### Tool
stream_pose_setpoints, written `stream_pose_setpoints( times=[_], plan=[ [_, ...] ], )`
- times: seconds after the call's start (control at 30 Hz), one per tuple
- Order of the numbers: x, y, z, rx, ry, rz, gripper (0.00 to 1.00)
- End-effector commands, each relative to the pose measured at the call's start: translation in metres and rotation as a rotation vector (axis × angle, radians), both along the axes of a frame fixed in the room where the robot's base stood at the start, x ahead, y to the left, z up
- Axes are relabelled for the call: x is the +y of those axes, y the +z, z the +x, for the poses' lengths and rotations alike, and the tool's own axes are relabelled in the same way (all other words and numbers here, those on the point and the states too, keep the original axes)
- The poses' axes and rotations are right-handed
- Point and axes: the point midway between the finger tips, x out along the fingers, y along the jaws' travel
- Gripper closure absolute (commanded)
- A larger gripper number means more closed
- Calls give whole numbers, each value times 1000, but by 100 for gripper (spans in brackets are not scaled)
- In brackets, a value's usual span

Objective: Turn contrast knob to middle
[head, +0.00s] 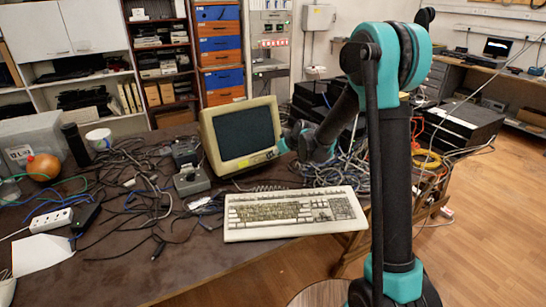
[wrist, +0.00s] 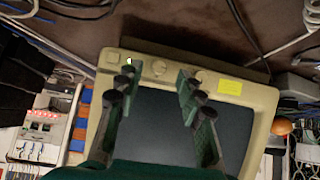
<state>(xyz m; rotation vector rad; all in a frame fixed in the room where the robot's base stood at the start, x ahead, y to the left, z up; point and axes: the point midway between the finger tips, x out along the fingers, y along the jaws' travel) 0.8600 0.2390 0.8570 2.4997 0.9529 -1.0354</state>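The beige monitor (head: 211,140) stands on the table with a dark screen. My gripper (head: 284,146) is at its lower right front in the head view. In the wrist view the monitor (wrist: 262,98) appears upside down. A round knob (wrist: 159,68) on its bezel lies in the picture between the two fingertips of my gripper (wrist: 156,75). The fingers are apart, and I see no contact with the knob. Another control (wrist: 112,58) sits beside a lit green light (wrist: 129,61). A yellow label (wrist: 229,87) is on the bezel. No knob label is readable, so I cannot tell which is contrast.
A keyboard (head: 290,212) lies in front of the monitor. Tangled cables (head: 135,190) and small grey boxes (head: 191,180) cover the table to the left. More cables (head: 345,165) lie behind my arm. A bare strip of table (head: 150,280) is at the front.

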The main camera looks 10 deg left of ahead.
Motion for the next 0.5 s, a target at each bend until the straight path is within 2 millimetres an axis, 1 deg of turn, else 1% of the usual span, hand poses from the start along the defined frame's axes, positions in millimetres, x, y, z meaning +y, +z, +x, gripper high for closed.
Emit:
stream_pose_setpoints(
  times=[0.03, 0.2, 0.5],
  plan=[
    [3, -5, 4, 0, 0, 0, 62],
    [10, -15, 11, 0, 1, -1, 62],
    [12, -18, 13, 0, 1, -1, 62]
  ],
)
